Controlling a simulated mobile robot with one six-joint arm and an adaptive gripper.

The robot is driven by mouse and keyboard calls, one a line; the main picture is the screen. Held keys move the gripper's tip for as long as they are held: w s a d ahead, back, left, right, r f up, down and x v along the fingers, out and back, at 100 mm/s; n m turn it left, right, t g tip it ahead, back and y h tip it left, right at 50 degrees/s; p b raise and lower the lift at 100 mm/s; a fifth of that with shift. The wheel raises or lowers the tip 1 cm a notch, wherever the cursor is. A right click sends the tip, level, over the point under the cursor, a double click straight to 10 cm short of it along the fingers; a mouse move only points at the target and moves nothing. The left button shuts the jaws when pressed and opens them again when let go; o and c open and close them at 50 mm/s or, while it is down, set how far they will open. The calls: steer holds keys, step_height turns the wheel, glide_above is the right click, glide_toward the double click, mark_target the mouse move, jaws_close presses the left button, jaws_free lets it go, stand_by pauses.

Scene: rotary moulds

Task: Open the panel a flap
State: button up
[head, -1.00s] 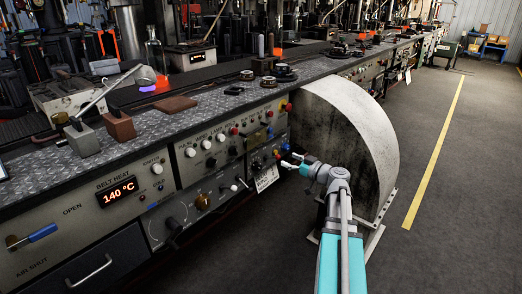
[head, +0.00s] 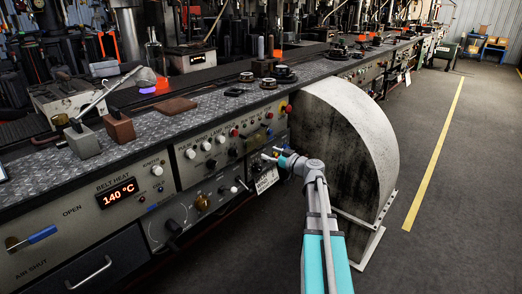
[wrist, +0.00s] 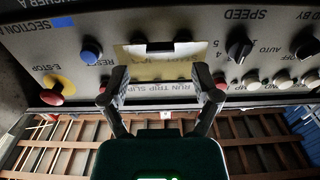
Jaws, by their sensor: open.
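A yellowish flap (wrist: 160,66) sits on the grey control panel in the wrist view, which shows the panel upside down. A dark notch or part shows at its upper edge. A small brass-coloured piece (head: 257,138) on the bench front in the head view looks like the same flap. My gripper (wrist: 164,90) is open and empty, its two fingers spread on either side of the flap's lower part in the picture. Whether the fingertips touch the panel cannot be told. In the head view my gripper (head: 270,155) is small and close to the bench front.
A blue button (wrist: 91,50) and a red E-stop (wrist: 53,92) lie left of my fingers, and a dark speed knob (wrist: 238,46) lies right. A hanging white tag (head: 266,180) is just below my gripper. A large grey curved guard (head: 345,130) stands close on the right.

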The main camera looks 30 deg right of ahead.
mark_target(260, 148)
steer(key=shift+x, duration=2.4)
jaws_close()
